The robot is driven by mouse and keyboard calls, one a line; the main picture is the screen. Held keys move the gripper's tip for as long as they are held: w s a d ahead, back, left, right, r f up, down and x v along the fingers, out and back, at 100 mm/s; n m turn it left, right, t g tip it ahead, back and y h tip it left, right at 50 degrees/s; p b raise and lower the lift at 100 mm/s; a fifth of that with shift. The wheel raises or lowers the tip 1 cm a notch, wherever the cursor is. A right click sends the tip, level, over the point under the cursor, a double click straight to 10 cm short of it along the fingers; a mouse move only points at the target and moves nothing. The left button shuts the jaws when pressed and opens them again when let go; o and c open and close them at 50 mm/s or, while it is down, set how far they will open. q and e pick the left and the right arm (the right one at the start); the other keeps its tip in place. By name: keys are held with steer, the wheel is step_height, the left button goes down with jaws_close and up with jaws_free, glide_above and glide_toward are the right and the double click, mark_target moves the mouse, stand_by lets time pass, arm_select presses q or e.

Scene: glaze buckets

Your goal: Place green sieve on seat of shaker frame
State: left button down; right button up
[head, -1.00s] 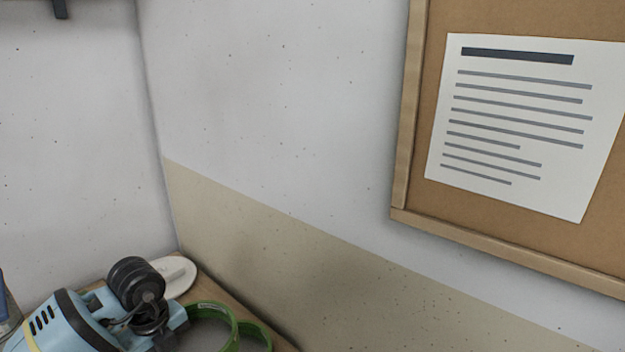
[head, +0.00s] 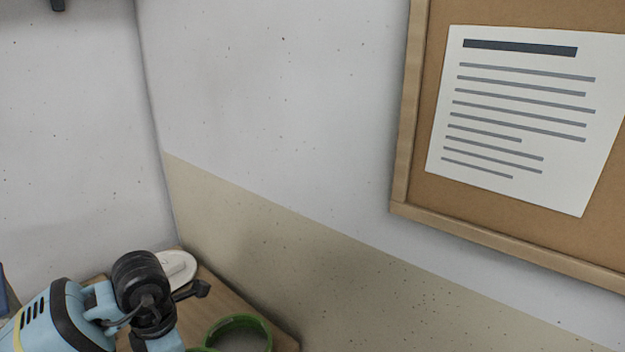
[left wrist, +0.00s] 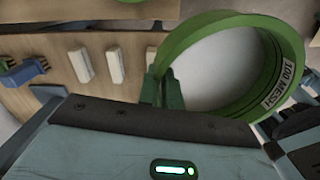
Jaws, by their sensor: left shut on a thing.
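In the left wrist view a green sieve (left wrist: 178,42), a ring labelled "100 MESH", fills the upper right. A darker green upright piece (left wrist: 172,90) shows at its near left side. My left gripper (left wrist: 165,103) is shut on the sieve; its fingertips are not clearly seen. In the head view a green ring (head: 240,320) shows at the bottom edge, with a bit of a second green rim (head: 201,349) at its lower left. I cannot tell which is the held sieve. The shaker frame is not clearly recognisable. My right gripper is not in view.
A wooden table (head: 222,293) runs into the wall corner. A white oval object (head: 181,266) stands at its back. Pale blocks (left wrist: 115,65) and a blue object (left wrist: 22,72) lie on wood in the wrist view. A framed corkboard (head: 402,150) hangs on the right wall.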

arm_select(q)
steer(key=m, duration=0.2)
steer(key=s+m, duration=0.1)
steer(key=shift+d+r+m, duration=0.2)
steer(key=shift+d+m, duration=0.05)
steer(key=shift+m, duration=0.15)
steer(key=m, duration=0.3)
steer(key=shift+s+d+r+m, duration=0.2)
steer(key=shift+s+m, duration=0.2)
steer(key=m, duration=0.1)
steer(key=s+m, duration=0.1)
steer(key=m, duration=0.3)
steer(key=shift+s+d+r, duration=0.15)
steer(key=shift+d+r, duration=0.05)
steer(key=shift+d, duration=0.15)
steer(key=m, duration=0.2)
steer(key=s+m, duration=0.1)
steer(key=m, duration=0.2)
steer(key=s+m, duration=0.1)
steer(key=m, duration=0.1)
steer(key=shift+d+r, duration=0.25)
steer(key=shift+d, duration=0.05)
steer(key=m, duration=0.2)
steer(key=s+m, duration=0.1)
steer(key=m, duration=0.3)
steer(key=shift+s+d+r, duration=0.15)
steer(key=shift+s+d, duration=0.1)
